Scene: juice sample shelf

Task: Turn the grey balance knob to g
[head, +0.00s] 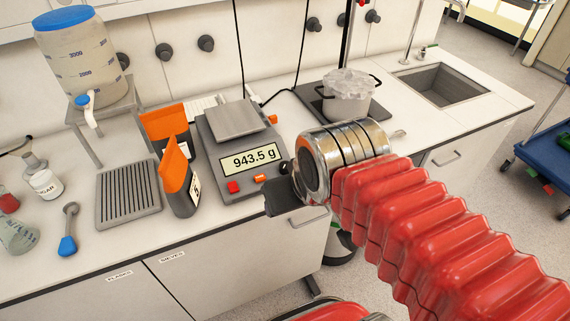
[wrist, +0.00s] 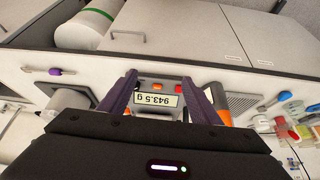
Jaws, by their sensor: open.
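The balance (head: 210,160) stands on the bench in the head view, with a flat steel pan and a lit display (head: 254,159) reading 943.5 g. A red button (head: 233,187) and an orange button (head: 259,178) sit below the display. In the wrist view the display (wrist: 157,101) appears upside down between my fingers. My gripper (wrist: 160,82) is open and empty, its two dark purple fingers apart on either side of the balance front. In the head view it is at the balance's front right corner. I cannot clearly make out the grey knob; my gripper may hide it.
Orange-topped dark pouches (head: 178,178) stand left of the balance, beside a ribbed grey tray (head: 128,194). A sink (head: 440,84) is at the right. The bench's front edge runs below my gripper.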

